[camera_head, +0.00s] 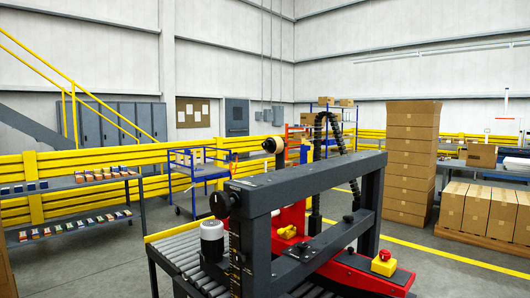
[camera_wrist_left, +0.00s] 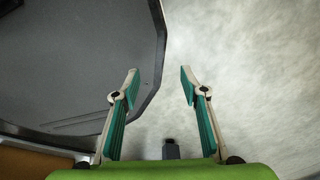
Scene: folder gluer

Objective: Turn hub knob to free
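The folder gluer's dark grey frame (camera_head: 310,180) stands in the middle of the head view. A round black knob (camera_head: 220,204) sits at the frame's near left corner. A smaller black knob (camera_head: 348,219) shows below the crossbar at the right. I cannot tell which one is the hub knob, or its setting. My left gripper (camera_wrist_left: 160,73) shows only in the left wrist view. Its two teal-padded fingers are apart with nothing between them. No knob shows in that view. My right gripper is in neither view.
A roller conveyor (camera_head: 180,252) is at the machine's left. A yellow box with a red button (camera_head: 384,262) is at its right. A tall carton stack (camera_head: 411,165) stands behind right. In the wrist view, a dark grey panel (camera_wrist_left: 75,60) lies left of the fingers.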

